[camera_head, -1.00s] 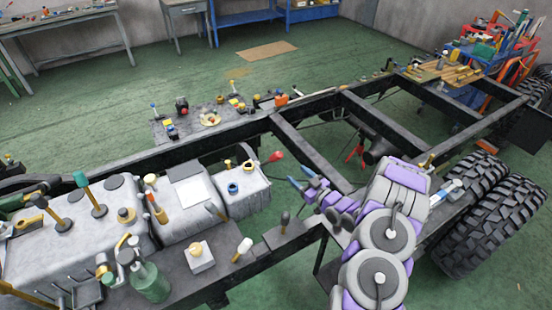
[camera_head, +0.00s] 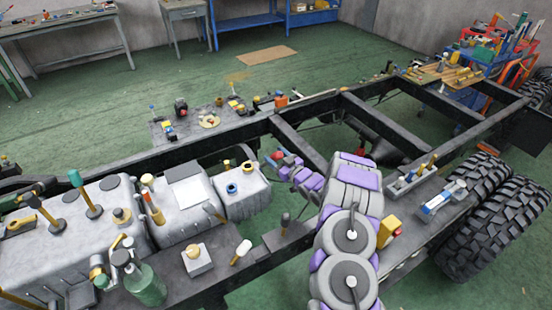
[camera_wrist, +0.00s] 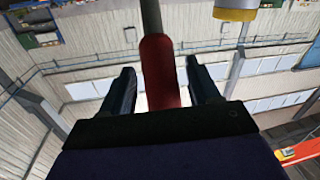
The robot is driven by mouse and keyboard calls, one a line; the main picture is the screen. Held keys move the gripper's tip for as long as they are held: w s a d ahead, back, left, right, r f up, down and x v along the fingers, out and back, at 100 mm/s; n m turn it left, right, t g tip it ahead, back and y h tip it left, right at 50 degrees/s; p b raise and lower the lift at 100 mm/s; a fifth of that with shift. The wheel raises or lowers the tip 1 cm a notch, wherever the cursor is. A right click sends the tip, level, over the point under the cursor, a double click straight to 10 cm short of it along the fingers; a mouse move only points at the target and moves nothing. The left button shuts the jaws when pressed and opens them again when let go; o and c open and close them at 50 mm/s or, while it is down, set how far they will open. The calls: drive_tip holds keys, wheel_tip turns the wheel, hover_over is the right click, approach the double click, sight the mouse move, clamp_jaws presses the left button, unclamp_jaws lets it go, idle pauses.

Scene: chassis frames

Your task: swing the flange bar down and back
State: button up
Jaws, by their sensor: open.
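The flange bar's red grip (camera_wrist: 162,75) stands between the two dark fingers of my gripper (camera_wrist: 160,72) in the wrist view. Its grey shaft (camera_wrist: 151,16) runs up out of the top of that view. The fingers are apart, with a gap showing on the right side of the grip; contact on the left is hard to tell. In the head view my gripper (camera_head: 279,160) is at the red grip, beside the chassis cross member. The grip is mostly hidden there by the fingers.
A grey tank block (camera_head: 242,190) with caps lies left of my gripper. Dark chassis rails (camera_head: 290,140) run close behind and around it. Large tyres (camera_head: 490,215) stand at the right. A green bottle (camera_head: 147,284) and loose tools sit at the front left.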

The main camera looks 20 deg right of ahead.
drive_tip(key=shift+c, duration=0.3)
clamp_jaws()
idle(0.3)
